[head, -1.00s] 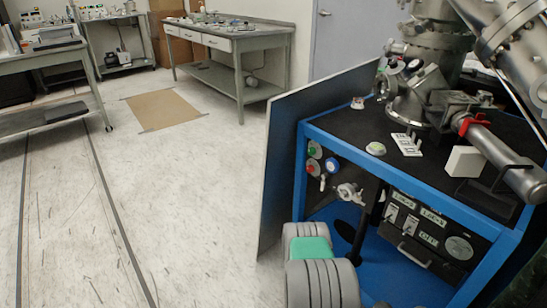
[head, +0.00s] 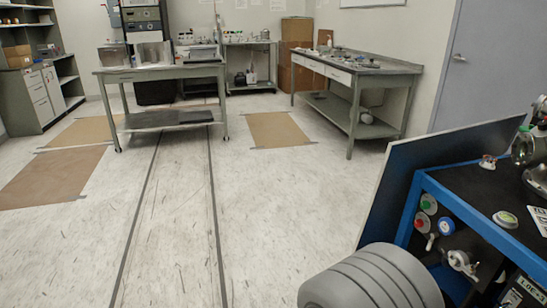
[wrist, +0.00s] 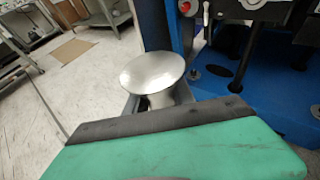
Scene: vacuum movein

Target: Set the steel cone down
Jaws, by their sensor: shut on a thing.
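The steel cone (wrist: 153,70) shows in the wrist view as a shiny round flared disc with a narrower neck below it. My gripper (wrist: 160,99) is shut on it around the neck, just beyond the dark edge of my green hand casing. The cone is held clear of the floor, in front of the blue-framed rig. How far its lower part reaches is hidden by the casing. In the head view neither cone nor gripper shows; only a grey ribbed part of my arm is at the bottom right.
The blue-framed rig (head: 464,207) with its dark side panel stands at the right. The floor (head: 270,215) between is open, with brown mats (head: 272,130) and dark lines.

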